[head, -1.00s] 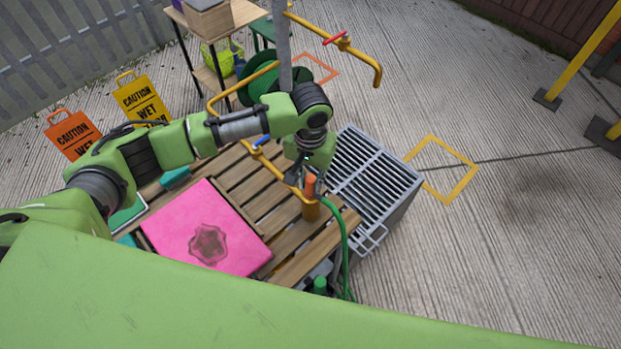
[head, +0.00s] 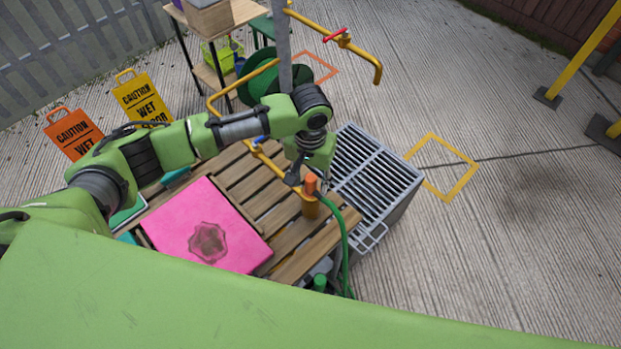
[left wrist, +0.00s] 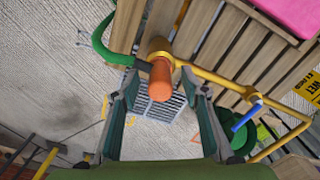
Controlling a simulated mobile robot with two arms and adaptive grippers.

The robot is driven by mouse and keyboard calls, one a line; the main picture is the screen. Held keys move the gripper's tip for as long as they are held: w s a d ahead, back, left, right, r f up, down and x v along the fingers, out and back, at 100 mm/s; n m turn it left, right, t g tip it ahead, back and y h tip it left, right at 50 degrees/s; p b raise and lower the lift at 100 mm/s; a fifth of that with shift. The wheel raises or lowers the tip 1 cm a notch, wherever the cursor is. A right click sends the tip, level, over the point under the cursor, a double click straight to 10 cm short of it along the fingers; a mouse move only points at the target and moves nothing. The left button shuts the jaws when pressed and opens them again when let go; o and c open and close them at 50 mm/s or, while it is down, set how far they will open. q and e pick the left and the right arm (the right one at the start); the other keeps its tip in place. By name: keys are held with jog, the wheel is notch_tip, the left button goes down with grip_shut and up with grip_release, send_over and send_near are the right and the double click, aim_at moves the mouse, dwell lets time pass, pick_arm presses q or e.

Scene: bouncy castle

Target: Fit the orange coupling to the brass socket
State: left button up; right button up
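The orange coupling (head: 310,183) stands upright on top of the brass socket (head: 311,207), at the pallet's right corner. In the left wrist view the coupling (left wrist: 160,82) points toward the camera, with the brass socket (left wrist: 159,48) behind it. Whether it is fully seated is hard to tell. A green hose (head: 345,240) comes out sideways near where they meet. My left gripper (head: 294,178) is just left of the coupling. In the left wrist view its fingers (left wrist: 163,95) are spread wide on either side of the coupling, not touching it. My right gripper is not in view.
A yellow pipe (head: 272,165) with a blue valve handle (head: 261,140) runs beside the socket. A pink box (head: 205,225) lies on the wooden slats (head: 240,175). A grey grated crate (head: 375,175) stands at right. Open concrete lies further right.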

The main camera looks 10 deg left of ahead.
pick_arm(q)
notch_tip(320, 180, up, 12)
dwell(0.7)
